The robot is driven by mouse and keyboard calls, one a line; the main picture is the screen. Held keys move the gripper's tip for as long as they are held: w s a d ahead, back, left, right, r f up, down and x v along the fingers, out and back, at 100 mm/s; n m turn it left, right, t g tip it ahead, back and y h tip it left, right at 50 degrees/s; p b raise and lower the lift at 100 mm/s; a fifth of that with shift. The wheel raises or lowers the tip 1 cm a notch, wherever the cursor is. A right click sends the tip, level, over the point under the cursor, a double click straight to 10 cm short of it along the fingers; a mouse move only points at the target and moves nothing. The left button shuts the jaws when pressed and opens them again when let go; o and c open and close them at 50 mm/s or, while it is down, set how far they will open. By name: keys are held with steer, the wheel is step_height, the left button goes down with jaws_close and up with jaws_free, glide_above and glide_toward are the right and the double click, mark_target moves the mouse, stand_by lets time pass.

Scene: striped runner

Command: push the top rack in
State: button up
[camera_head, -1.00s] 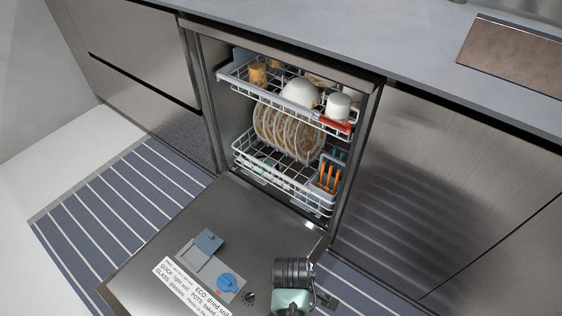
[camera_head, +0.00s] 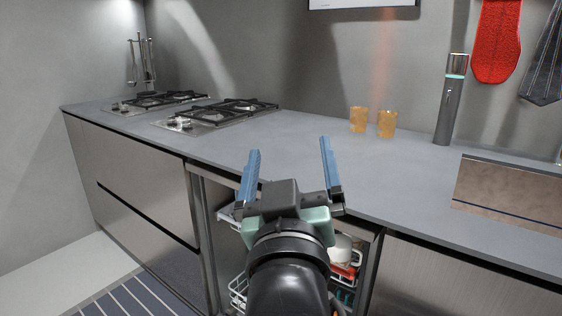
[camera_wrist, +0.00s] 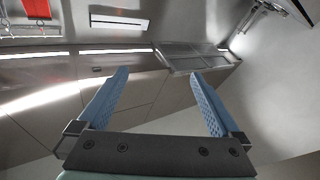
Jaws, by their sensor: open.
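My gripper (camera_head: 290,172) is open and empty, its two blue fingers pointing up and away in the head view. It is in front of the countertop edge and covers much of the dishwasher. The top rack (camera_head: 226,215) shows only in small parts on either side of my arm; a white bowl (camera_head: 341,243) and a red item (camera_head: 343,270) show at its right. How far the rack is out cannot be told now. The lower rack (camera_head: 238,292) shows partly at lower left. In the wrist view, the open fingers (camera_wrist: 158,82) have nothing between them.
The grey countertop (camera_head: 300,140) runs above the dishwasher. It bears two gas hobs (camera_head: 235,110), two amber cups (camera_head: 387,123), a tall dark cylinder (camera_head: 450,100) and a brown panel (camera_head: 510,190). A striped runner (camera_head: 130,298) lies on the floor.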

steer(key=s+a+r+m+t, duration=0.15)
steer(key=s+r+t, duration=0.45)
steer(key=s+r, duration=0.9)
step_height(320, 180, up, 32)
steer(key=w+p, duration=0.1)
steer(key=p, duration=2.9)
steer(key=shift+w+d+f+m+y, duration=0.15)
steer(key=shift+d+m+y, duration=0.05)
steer(key=shift+m+y, duration=0.25)
